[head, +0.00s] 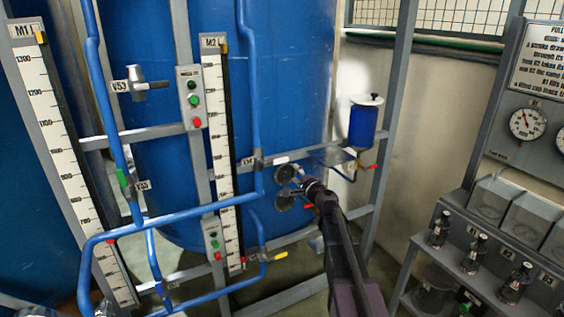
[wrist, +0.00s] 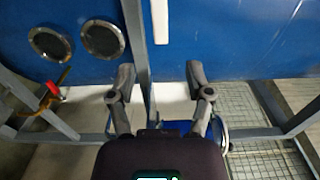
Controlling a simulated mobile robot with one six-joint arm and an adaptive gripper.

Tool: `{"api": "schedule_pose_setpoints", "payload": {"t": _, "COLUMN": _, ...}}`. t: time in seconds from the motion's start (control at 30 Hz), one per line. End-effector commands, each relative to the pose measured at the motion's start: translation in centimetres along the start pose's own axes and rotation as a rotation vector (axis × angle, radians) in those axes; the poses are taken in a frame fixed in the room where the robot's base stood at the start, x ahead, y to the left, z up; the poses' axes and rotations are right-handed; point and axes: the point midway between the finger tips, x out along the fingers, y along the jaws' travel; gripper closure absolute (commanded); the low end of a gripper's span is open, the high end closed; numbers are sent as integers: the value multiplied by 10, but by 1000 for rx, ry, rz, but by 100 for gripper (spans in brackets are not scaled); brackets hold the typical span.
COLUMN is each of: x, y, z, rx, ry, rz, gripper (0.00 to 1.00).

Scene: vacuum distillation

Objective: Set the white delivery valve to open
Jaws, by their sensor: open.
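I cannot surely pick out the white delivery valve. A small white bar (head: 280,160) shows on the blue tank by the upper round port; what seems the same bar (wrist: 160,22) stands upright at the top of the wrist view, beyond the fingertips. My gripper (head: 304,182) is in front of the ports, and my arm hides part of the area behind it. In the wrist view my gripper (wrist: 161,74) is open and empty, with a grey frame post (wrist: 138,40) behind the space between its fingers.
Two round ports (wrist: 50,43) (wrist: 103,39) and a red-handled valve (wrist: 53,89) lie left. A blue canister (head: 363,123) hangs on the frame right. Blue pipes (head: 180,217), a yellow handle (head: 280,255) and the M2 scale (head: 220,130) stand left. A console (head: 500,215) stands right.

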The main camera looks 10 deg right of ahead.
Motion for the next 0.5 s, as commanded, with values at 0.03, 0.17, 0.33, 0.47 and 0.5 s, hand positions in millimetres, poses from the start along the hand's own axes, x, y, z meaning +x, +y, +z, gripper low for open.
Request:
{"api": "schedule_pose_setpoints", "payload": {"t": 0.03, "x": 9, "y": 0, "z": -1, "rx": 0, "ry": -1, "rz": 0, "gripper": 34}}
{"api": "schedule_pose_setpoints", "payload": {"t": 0.17, "x": 28, "y": 0, "z": -1, "rx": 0, "ry": -1, "rz": 0, "gripper": 34}}
{"api": "schedule_pose_setpoints", "payload": {"t": 0.33, "x": 54, "y": 0, "z": -1, "rx": 0, "ry": 0, "rz": 0, "gripper": 34}}
{"api": "schedule_pose_setpoints", "payload": {"t": 0.47, "x": 74, "y": 0, "z": -2, "rx": 0, "ry": 0, "rz": 0, "gripper": 34}}
{"api": "schedule_pose_setpoints", "payload": {"t": 0.5, "x": 80, "y": 0, "z": -2, "rx": 0, "ry": 0, "rz": 0, "gripper": 34}}
